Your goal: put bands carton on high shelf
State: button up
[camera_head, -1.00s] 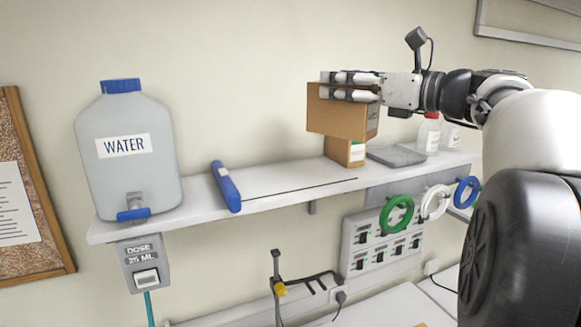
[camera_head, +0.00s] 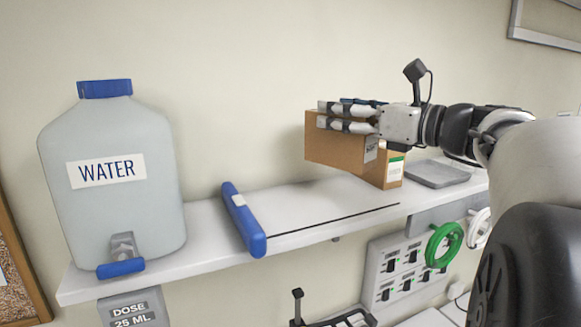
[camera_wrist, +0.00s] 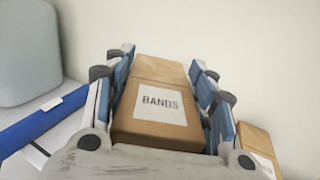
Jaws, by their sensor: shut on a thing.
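My gripper (camera_head: 348,117) is shut on a brown cardboard carton (camera_head: 333,148), with its fingers along the carton's sides. In the wrist view the carton (camera_wrist: 155,121) lies between the fingers and its white label reads BANDS. The carton is held above the white high shelf (camera_head: 300,222), and the wall is behind it. A second brown carton (camera_head: 393,170) with a white and green label stands on the shelf, partly hidden behind the held one. It also shows at the lower right of the wrist view (camera_wrist: 256,143).
A large water container (camera_head: 112,190) stands at the shelf's left end. A blue bar (camera_head: 243,222) lies beside it, with a dark line on the shelf running right from it. A grey tray (camera_head: 437,174) sits further right. The shelf between bar and second carton is clear.

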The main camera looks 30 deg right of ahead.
aim_at(339, 160)
notch_tip(339, 160, down, 4)
jog(key=shift+w+r, duration=0.1)
jog(key=shift+w, duration=0.05)
jog(key=shift+f+b, duration=0.35)
jog(key=shift+f, duration=2.3)
jog(key=shift+f, duration=0.15)
jog(key=o, duration=1.1)
